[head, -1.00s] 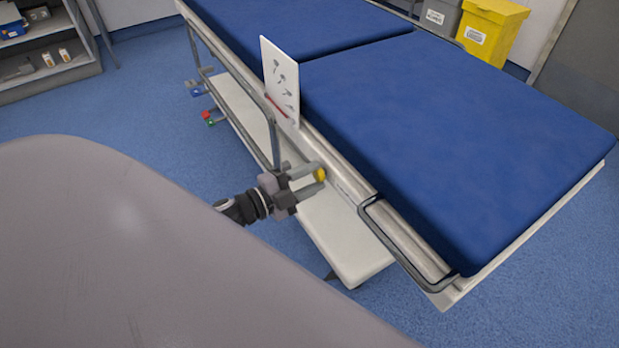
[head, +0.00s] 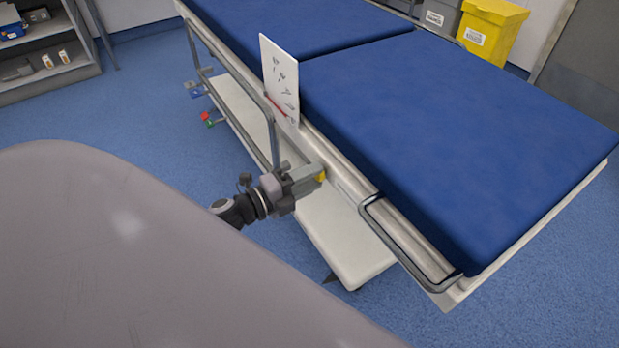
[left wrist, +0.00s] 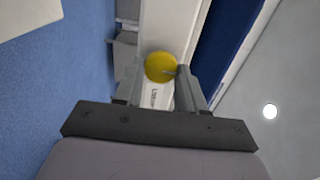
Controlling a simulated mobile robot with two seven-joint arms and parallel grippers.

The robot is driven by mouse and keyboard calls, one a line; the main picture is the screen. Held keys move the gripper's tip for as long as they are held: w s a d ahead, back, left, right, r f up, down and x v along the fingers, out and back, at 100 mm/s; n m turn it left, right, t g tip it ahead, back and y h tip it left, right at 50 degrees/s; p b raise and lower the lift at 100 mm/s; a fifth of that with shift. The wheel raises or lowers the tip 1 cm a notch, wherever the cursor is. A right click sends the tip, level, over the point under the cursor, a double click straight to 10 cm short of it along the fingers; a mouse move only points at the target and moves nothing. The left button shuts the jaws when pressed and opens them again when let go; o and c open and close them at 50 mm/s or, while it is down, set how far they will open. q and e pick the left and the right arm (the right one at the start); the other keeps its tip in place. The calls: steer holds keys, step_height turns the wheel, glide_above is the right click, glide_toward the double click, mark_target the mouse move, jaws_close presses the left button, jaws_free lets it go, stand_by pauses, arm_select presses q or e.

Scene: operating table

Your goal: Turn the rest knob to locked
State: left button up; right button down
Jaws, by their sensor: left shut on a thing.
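The yellow round rest knob (head: 321,177) is on the near side rail of the operating table (head: 470,130). My left gripper (head: 318,175) reaches it from the left and is shut on it, covering most of it in the head view. In the left wrist view the knob (left wrist: 160,67) sits between the two grey fingertips (left wrist: 160,76), with a small dark mark on its right side. A white label (left wrist: 155,97) with dark print lies just below the knob; I cannot read it. My right gripper is not in view.
A white card with dark marks (head: 281,80) stands on the rail beyond the knob. A grey side rail loop (head: 400,255) is nearer, on the right. A white lower shelf (head: 340,245) runs under the table. Yellow and grey bins (head: 490,30) stand at the back.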

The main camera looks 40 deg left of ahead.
arm_select(q)
steer(key=o, duration=1.1)
steer(key=shift+c, duration=0.2)
steer(key=v, duration=0.7)
steer(key=shift+s, duration=0.15)
